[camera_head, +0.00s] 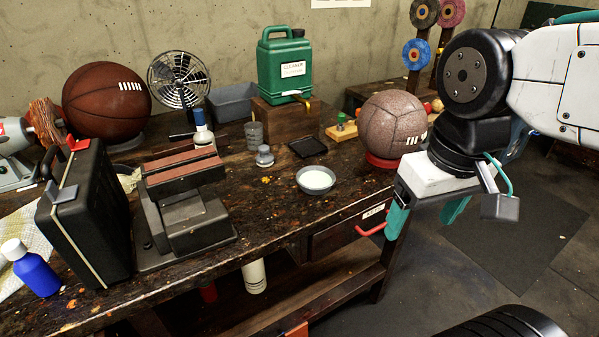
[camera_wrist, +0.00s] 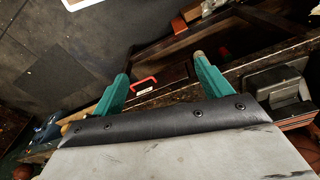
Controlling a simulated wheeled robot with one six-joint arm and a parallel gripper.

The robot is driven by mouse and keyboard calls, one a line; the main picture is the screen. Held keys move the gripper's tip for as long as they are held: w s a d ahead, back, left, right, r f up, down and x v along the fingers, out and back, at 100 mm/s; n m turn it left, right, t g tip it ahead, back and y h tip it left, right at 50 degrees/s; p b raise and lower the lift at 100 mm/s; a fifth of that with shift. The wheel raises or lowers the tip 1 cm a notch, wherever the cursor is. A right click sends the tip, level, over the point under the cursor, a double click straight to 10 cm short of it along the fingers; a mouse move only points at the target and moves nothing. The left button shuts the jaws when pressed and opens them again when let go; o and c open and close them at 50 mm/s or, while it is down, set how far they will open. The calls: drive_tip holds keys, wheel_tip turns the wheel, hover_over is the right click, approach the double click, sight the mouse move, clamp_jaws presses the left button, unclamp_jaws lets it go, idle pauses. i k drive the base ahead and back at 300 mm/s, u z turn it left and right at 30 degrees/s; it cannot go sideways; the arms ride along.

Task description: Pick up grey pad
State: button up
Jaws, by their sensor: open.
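I cannot tell for sure which thing is the grey pad. A small grey knobbed piece with a round base (camera_head: 264,156) stands mid-bench, left of the white-filled bowl. A flat dark square piece (camera_head: 308,147) lies behind the bowl. My gripper (camera_head: 418,228) hangs at the bench's right front corner, well right of both. Its teal fingers are apart, with nothing seen between them. In the wrist view my gripper (camera_wrist: 160,67) points towards the bench front and its red drawer handle (camera_wrist: 145,86).
The bowl (camera_head: 315,180) stands near the front edge. A pinkish-brown ball on a red ring (camera_head: 392,124) is at right. A green canister (camera_head: 284,65) stands behind. The front middle has bare wood.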

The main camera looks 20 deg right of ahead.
sight(264, 159)
drive_tip(key=k, duration=0.6)
drive_tip(key=z, duration=0.35)
drive_tip(key=i, duration=1.5)
drive_tip(key=u, duration=0.85)
